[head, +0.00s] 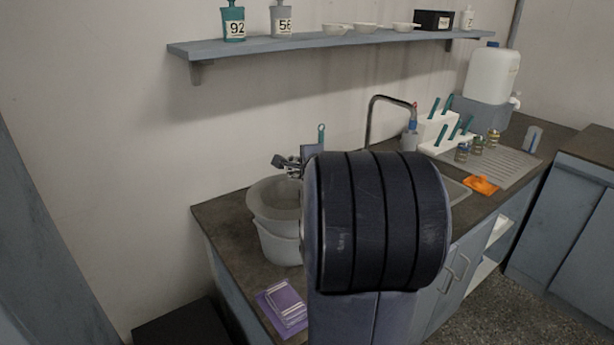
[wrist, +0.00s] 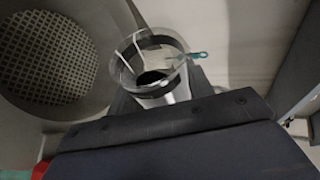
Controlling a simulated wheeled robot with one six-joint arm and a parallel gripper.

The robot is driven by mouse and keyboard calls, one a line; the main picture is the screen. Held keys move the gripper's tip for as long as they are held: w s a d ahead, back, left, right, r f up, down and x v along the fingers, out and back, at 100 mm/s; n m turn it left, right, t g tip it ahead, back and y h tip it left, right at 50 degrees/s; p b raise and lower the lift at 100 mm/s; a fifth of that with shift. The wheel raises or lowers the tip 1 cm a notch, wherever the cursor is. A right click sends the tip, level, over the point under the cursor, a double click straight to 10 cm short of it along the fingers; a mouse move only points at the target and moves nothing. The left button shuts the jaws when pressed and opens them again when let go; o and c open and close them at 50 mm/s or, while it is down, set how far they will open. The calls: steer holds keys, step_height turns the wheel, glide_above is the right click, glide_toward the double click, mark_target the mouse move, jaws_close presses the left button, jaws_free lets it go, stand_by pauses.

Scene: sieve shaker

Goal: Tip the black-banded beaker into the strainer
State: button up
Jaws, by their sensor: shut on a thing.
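The strainer (head: 272,198) is a wide grey bowl on the counter at the left in the head view. In the wrist view its mesh (wrist: 45,60) fills the left side. The black-banded beaker (wrist: 155,66) is clear, with a dark band near its mouth, and appears beside the strainer's rim in the wrist view. Some white and dark shows inside it; I cannot tell what its contents are. My gripper (head: 288,163) is shut on the beaker, above the strainer's back edge. My own arm hides much of this area in the head view, and I cannot make out the beaker there.
The strainer sits on a pale bucket (head: 279,245). A purple notebook (head: 284,306) lies in front of it. A sink tap (head: 371,115), a white rack (head: 437,133) and an orange cloth (head: 481,185) are to the right. A wall shelf (head: 330,43) with bottles hangs above.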

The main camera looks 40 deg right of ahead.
steer(key=shift+a+f+n+h+b, duration=0.15)
steer(key=shift+f+n+h+b, duration=0.25)
steer(key=shift+b, duration=0.4)
steer(key=shift+a+r+n+t+h+b, duration=0.3)
steer(key=shift+n+h+b, duration=0.35)
steer(key=shift+b, duration=0.55)
steer(key=shift+a+r+n+t+h+b, duration=0.35)
steer(key=shift+r+n+h+b, duration=0.25)
steer(key=shift+n, duration=0.25)
steer(key=shift+d+r+m+y+p, duration=0.15)
steer(key=shift+m+y+p, duration=0.2)
steer(key=shift+p, duration=0.4)
steer(key=shift+d+m+p, duration=0.25)
steer(key=shift+m+p, duration=0.1)
steer(key=shift+p, duration=0.25)
steer(key=shift+d+f+m+y+p, duration=0.2)
steer(key=shift+f+m+y+p, duration=0.05)
steer(key=shift+m+y+p, duration=0.3)
steer(key=shift+f+g+y, duration=0.25)
steer(key=shift+g, duration=0.2)
